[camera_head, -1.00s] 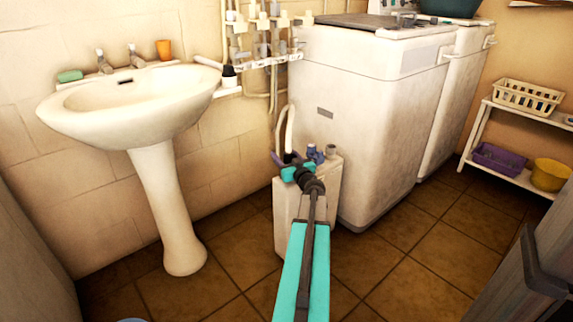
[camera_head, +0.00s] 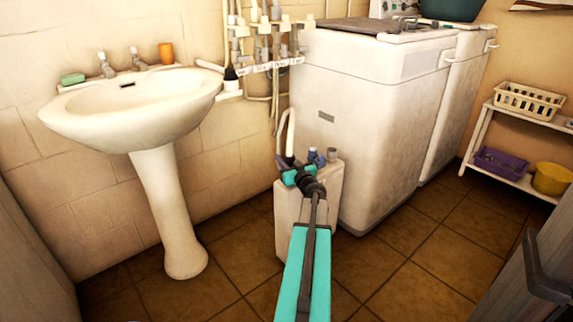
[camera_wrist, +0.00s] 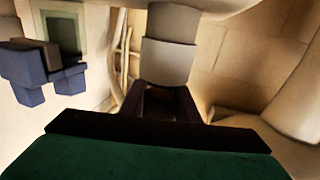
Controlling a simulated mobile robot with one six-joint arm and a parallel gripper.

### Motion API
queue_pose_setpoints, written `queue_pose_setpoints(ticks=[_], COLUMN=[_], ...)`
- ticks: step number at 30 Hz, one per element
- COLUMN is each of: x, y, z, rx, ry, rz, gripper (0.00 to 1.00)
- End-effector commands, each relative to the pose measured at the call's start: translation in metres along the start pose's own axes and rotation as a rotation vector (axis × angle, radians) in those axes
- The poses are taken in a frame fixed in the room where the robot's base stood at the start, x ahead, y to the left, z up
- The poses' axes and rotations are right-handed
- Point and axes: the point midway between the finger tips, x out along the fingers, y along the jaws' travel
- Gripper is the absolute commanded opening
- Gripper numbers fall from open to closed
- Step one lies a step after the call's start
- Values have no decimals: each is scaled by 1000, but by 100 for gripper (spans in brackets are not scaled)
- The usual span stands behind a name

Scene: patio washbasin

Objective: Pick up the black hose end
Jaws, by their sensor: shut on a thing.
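My gripper (camera_head: 289,166) is at the top of a white box-shaped canister beside the washing machine, small and partly hidden by my wrist in the head view. Its dark fingers (camera_wrist: 165,103) show in the wrist view, shut around the lower part of an upright grey cylindrical piece with a paler band. The hose end itself is mostly hidden there.
The white canister (camera_head: 325,195) has blue and grey caps on top, right of my gripper. The washing machine (camera_head: 365,130) stands close on the right. A pedestal basin (camera_head: 130,112) is on the left. Pipes and taps line the wall behind. Floor in front is clear.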

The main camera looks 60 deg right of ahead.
Motion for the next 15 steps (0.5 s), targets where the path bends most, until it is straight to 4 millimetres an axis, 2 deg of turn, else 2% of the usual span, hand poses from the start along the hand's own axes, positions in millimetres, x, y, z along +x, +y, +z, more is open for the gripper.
queue_pose_setpoints(ticks=[8, 15], x=[0, 0], y=[0, 0], z=[-6, -24], rx=[0, -1], ry=[0, 1], rz=[0, 0], gripper=[3, 3])
